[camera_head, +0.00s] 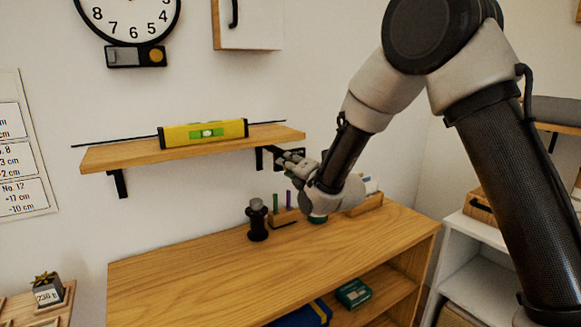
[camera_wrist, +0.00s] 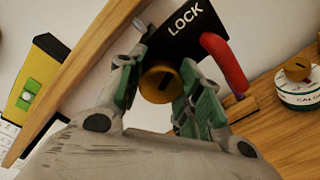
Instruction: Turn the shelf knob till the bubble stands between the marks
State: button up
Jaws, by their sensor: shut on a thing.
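A yellow spirit level (camera_head: 176,135) lies along the wooden shelf (camera_head: 120,155) on the wall. Its green vial (camera_head: 207,133) shows a pale bubble near the middle; the marks are too small to judge the bubble against. The vial also shows at the left of the wrist view (camera_wrist: 30,89). The orange shelf knob (camera_wrist: 160,85) sits below a black plate marked LOCK (camera_wrist: 188,27). My gripper (camera_wrist: 157,77) is shut on the knob, with a green-padded finger on each side. In the head view my gripper (camera_head: 290,158) is at the shelf's right end, hiding the knob.
A red lever (camera_wrist: 224,61) is close beside my right finger in the wrist view. Below are a wooden cabinet top (camera_head: 190,270), a black cylindrical object (camera_head: 257,222) and a small holder with pens (camera_head: 285,217).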

jog(key=shift+f+n, duration=0.1)
jog(key=shift+n, duration=0.5)
jog(key=o, duration=1.1)
jog(key=shift+c, duration=0.2)
jog(key=v, duration=1.2)
